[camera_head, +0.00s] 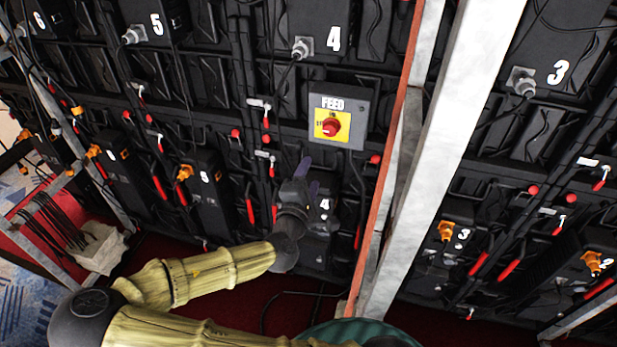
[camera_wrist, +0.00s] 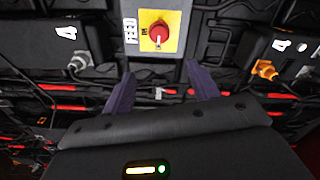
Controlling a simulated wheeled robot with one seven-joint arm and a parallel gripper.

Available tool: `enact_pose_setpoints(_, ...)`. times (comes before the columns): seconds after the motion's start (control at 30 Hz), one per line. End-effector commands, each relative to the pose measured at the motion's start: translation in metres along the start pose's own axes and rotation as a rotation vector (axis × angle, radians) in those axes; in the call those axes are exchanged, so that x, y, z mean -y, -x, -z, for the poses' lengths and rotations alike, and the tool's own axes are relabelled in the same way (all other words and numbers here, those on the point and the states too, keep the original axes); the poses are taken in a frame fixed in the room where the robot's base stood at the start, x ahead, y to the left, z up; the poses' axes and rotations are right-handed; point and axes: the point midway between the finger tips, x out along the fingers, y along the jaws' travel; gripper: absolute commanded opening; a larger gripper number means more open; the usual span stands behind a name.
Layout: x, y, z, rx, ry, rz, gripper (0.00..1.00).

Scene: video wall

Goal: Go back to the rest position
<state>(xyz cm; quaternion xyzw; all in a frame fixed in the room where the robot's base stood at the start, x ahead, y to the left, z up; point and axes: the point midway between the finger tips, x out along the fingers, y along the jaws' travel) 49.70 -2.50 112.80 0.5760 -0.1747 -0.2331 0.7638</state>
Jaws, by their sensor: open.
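My gripper (camera_head: 308,176) is open and empty, with its two dark purple fingers apart. In the head view it is in front of the rear of the video wall, just below the grey FEED switch box (camera_head: 350,98). That box carries a red rotary knob (camera_head: 332,126) on a yellow plate. In the wrist view the fingers (camera_wrist: 155,90) point toward the wall, and the red knob (camera_wrist: 160,33) shows beyond them at the top. The fingers look apart from the box. My arm reaches in from the lower left, bent at the elbow.
A grey metal upright (camera_head: 425,150) stands right of the gripper, with an orange-red edge. Numbered black panels with cables and red handles cover the wall. A black unit marked 4 (camera_head: 322,232) sits behind the gripper.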

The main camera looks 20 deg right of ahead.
Motion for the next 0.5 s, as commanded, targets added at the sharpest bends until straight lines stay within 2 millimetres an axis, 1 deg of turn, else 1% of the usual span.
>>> enact_pose_setpoints(0.2,0.001,-0.001,-0.001,0.002,-0.001,0.002,0.6)
enact_pose_setpoints(0.27,0.004,-0.002,-0.003,0.007,-0.007,0.015,0.6)
enact_pose_setpoints(0.37,0.019,-0.005,-0.01,0.029,-0.043,0.082,0.6)
enact_pose_setpoints(0.47,0.049,-0.007,-0.022,0.073,-0.115,0.214,0.6)
enact_pose_setpoints(0.5,0.064,-0.007,-0.027,0.095,-0.155,0.282,0.6)
